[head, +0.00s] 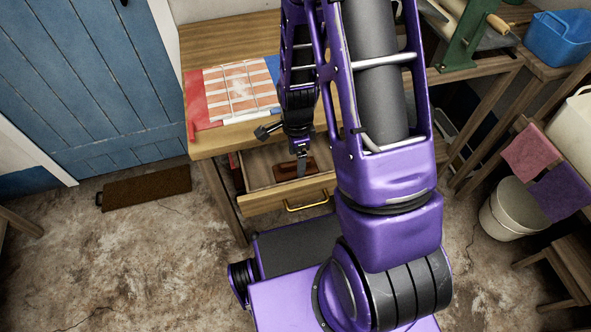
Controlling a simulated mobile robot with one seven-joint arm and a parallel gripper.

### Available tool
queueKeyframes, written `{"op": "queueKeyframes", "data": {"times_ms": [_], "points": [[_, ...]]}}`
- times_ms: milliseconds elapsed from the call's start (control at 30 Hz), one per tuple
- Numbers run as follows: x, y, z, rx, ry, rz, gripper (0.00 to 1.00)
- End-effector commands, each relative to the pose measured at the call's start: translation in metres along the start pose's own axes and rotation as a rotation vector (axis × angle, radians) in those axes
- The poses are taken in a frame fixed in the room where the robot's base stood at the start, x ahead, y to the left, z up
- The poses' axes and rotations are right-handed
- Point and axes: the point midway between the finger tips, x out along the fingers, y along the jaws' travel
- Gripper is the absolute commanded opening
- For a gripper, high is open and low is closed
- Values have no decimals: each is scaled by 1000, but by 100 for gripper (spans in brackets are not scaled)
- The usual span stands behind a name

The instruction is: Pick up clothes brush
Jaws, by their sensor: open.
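A reddish-brown, flat object (285,171), which looks like the clothes brush, lies in an open wooden drawer (262,202) under a table. Its bristles cannot be made out. My gripper (301,168) points down over the drawer, in front of the right part of this object. It is open and small in view. I cannot tell whether its fingers are beside the brush, touching it or above it. My arm hides the right side of the drawer.
The wooden table top (222,45) above the drawer bears a red and striped cloth (237,90). A brass handle (306,206) is on the drawer front. A brown mat (146,187) lies before a blue door (85,75). A white bucket (510,212) stands at right. Floor at left is mostly clear.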

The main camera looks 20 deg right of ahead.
Motion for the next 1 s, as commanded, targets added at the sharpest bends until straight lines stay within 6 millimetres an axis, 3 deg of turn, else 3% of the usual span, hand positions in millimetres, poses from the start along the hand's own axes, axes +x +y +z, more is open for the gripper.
{"op": "queueKeyframes", "data": {"times_ms": [33, 200, 467, 567, 900, 1000], "points": [[11, 0, 2, -2, 0, 5, 85], [30, -1, 2, 0, 0, 2, 85], [32, -2, 2, -1, 0, -1, 85], [32, -1, 2, -1, 0, 0, 71], [32, -1, 2, -1, 0, 0, 9], [32, -1, 2, -1, 0, 0, 8]]}}
